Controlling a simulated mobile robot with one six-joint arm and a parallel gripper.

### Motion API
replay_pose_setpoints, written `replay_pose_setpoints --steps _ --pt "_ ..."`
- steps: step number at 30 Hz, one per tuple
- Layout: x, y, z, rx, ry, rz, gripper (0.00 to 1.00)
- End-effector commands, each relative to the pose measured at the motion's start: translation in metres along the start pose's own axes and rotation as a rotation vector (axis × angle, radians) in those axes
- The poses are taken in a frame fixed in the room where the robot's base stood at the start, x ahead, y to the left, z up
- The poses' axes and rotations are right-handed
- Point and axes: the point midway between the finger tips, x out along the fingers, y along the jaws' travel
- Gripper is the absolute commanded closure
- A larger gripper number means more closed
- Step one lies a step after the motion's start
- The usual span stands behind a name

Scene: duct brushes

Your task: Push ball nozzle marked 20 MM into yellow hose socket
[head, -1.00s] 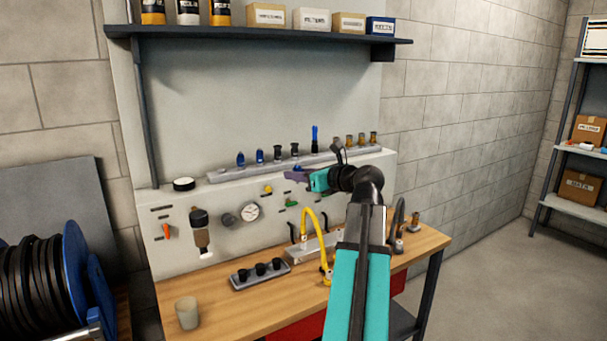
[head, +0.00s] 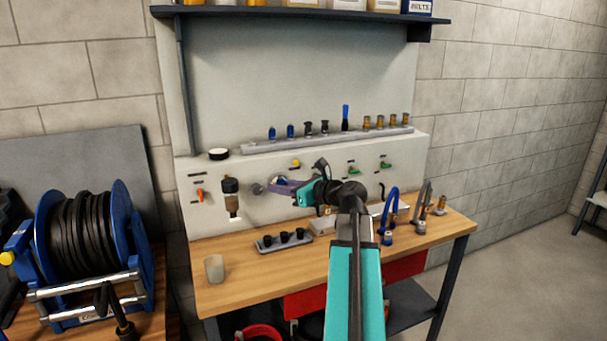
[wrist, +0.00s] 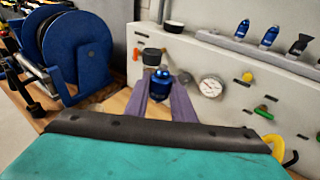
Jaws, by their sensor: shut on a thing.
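My gripper (head: 283,185) has purple fingers and hangs in front of the bench panel, above the worktop. In the wrist view its fingers (wrist: 173,100) are shut on a blue nozzle (wrist: 160,82), held near their tips. Any size mark on the nozzle is too small to read. In the head view the nozzle (head: 276,182) is only a small dark-blue patch between the fingers. The yellow hose (wrist: 279,146) shows as a short yellow piece at the lower right of the wrist view, apart from the nozzle. In the head view my arm hides it, and its socket end is not visible.
A rail (head: 255,148) on the ledge holds several blue, black and brass nozzles. A blue hose (head: 389,212) stands right of my arm. A tray of black cups (head: 265,248) and a beige cup (head: 214,268) stand on the worktop. A filter unit (head: 231,195) juts from the panel.

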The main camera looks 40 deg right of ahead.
Motion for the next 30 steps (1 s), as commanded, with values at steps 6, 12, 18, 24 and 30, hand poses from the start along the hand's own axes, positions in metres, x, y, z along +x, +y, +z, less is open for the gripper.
replay_pose_setpoints --steps 6,12,18,24,30 --pt "0.053 0.065 -0.036 -0.022 0.005 0.125 1.00" --pt "0.091 0.127 -0.068 -0.046 0.008 0.237 1.00" --pt "0.120 0.193 -0.100 -0.071 0.010 0.354 1.00" --pt "0.138 0.261 -0.134 -0.096 0.010 0.475 1.00" --pt "0.144 0.331 -0.166 -0.124 0.006 0.608 1.00"
